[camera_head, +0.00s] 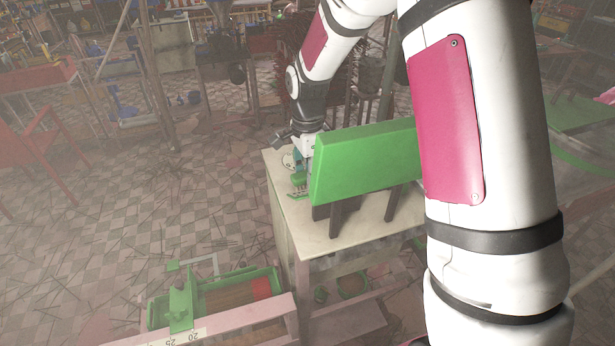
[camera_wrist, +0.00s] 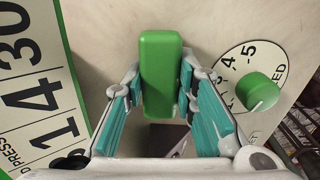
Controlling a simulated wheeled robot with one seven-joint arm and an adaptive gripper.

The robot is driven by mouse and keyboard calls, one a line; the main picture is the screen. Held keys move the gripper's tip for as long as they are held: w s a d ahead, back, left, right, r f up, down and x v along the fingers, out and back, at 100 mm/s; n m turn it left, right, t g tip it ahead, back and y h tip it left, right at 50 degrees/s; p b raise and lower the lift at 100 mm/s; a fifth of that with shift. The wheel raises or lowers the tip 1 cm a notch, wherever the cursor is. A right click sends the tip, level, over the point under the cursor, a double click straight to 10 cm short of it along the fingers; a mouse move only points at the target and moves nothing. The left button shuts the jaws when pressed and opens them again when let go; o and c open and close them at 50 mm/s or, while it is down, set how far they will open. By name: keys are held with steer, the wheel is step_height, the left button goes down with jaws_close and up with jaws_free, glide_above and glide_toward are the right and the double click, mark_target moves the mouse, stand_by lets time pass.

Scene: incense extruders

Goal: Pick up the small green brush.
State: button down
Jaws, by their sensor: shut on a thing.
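The small green brush (camera_wrist: 160,70) shows in the wrist view as a rounded, upright green block between my fingers. My gripper (camera_wrist: 160,85) has teal finger pads on the left and right of it and is shut on it. The brush's underside and any bristles are hidden in this view. In the head view my gripper (camera_head: 302,152) is over the left back part of the pale table (camera_head: 290,215). Small green shapes (camera_head: 299,180) show just below it there, too small to tell apart.
A large green slab (camera_head: 365,160) on dark legs stands on the table, right beside my gripper. In the wrist view a round green knob (camera_wrist: 257,92) sits on a numbered dial at right, and a numbered panel (camera_wrist: 35,90) is at left. A green-framed extruder (camera_head: 180,305) stands below.

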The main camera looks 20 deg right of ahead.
step_height(320, 180, up, 10)
steer(key=shift+r+b, duration=0.1)
steer(key=shift+b, duration=0.85)
